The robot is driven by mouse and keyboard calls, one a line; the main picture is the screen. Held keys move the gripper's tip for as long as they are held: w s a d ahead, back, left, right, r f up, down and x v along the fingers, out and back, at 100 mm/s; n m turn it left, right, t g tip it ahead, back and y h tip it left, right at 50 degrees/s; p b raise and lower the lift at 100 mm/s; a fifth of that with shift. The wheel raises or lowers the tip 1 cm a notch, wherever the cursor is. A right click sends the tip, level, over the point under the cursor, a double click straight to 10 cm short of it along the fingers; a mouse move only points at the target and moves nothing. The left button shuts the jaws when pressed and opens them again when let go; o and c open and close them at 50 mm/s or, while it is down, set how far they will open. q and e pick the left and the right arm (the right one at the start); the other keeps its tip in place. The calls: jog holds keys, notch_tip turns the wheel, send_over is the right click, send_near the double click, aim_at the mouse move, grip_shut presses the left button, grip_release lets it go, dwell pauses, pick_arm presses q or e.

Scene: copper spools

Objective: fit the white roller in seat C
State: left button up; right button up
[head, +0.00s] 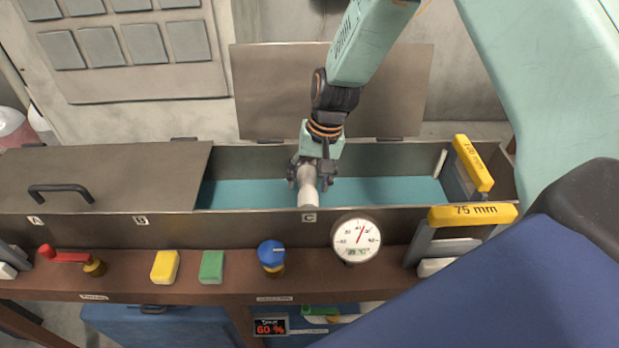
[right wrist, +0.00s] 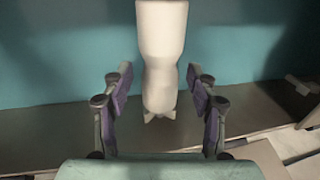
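The white roller (head: 308,192) is at the front wall of the trough, just above the letter C (head: 309,217). Its lower end is hidden by that wall. My right gripper (head: 310,176) reaches down over the trough, with a finger on each side of the roller. In the right wrist view the roller (right wrist: 162,60) runs between the purple-padded fingers (right wrist: 160,95), with a gap on both sides, so the gripper is open around it. I cannot tell whether the roller is seated; no seat shape is visible. My left gripper is not in view.
The trough has a teal floor (head: 390,190) and a closed lid (head: 110,180) at left; its other lid stands open behind. A gauge (head: 356,238), blue knob (head: 271,254), green block (head: 212,267) and yellow block (head: 165,267) sit in front. Yellow-handled 75 mm gauge (head: 473,214) stands at right.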

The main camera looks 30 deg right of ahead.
jog(key=shift+o, duration=0.4)
jog(key=shift+s, duration=0.15)
jog(key=shift+a, duration=0.1)
jog(key=shift+r, duration=0.15)
notch_tip(320, 180, up, 12)
jog(key=d, duration=0.2)
jog(key=shift+s+f, duration=0.2)
jog(key=shift+s, duration=0.25)
jog(key=shift+s, duration=0.1)
jog(key=shift+d, duration=0.1)
